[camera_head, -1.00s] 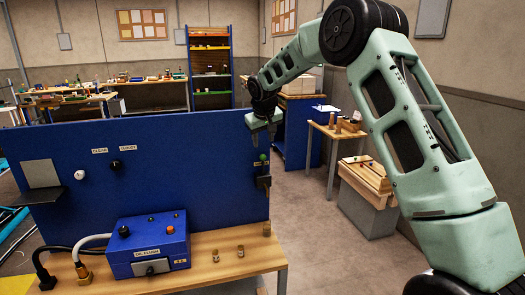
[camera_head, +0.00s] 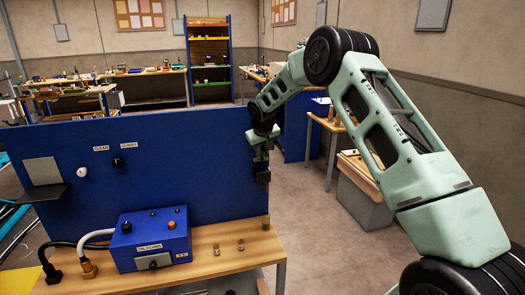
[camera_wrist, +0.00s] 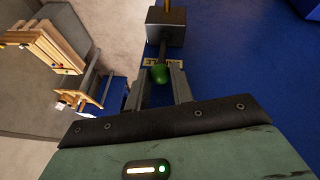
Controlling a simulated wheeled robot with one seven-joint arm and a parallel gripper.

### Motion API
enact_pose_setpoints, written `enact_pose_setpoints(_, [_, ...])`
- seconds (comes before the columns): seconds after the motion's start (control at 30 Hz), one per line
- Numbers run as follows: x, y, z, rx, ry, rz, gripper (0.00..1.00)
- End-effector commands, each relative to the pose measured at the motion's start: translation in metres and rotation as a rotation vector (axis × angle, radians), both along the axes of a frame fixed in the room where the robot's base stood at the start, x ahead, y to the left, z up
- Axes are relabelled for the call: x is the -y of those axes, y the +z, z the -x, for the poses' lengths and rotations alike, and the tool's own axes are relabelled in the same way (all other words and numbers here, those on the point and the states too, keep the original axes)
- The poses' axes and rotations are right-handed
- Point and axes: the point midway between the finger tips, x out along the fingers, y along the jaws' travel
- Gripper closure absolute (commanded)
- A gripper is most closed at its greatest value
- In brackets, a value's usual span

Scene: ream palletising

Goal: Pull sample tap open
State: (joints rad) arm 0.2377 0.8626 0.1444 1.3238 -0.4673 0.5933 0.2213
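The sample tap is a dark block (camera_head: 263,177) at the right end of the blue panel. In the wrist view its dark body (camera_wrist: 165,30) is at the top, with a stem leading down to a green ball knob (camera_wrist: 159,74). A pale label is partly hidden behind the knob. My gripper (camera_wrist: 160,79) has its two fingers on either side of the knob and looks open, with small gaps beside it. In the head view my gripper (camera_head: 261,150) is at the panel's right edge just above the tap block and hides the knob.
The blue panel (camera_head: 150,160) stands on a wooden bench (camera_head: 235,252). A blue box (camera_head: 149,240) with cables and two small vials (camera_head: 228,247) are on the bench. A grey bin with wooden pieces (camera_head: 358,190) stands right of it. Floor between is clear.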

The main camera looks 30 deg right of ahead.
Motion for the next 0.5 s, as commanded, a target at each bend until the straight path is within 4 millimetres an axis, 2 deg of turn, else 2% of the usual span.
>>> enact_pose_setpoints(0.5, [-0.0011, -0.0058, 0.0045, 0.041, 0.001, 0.013, 1.00])
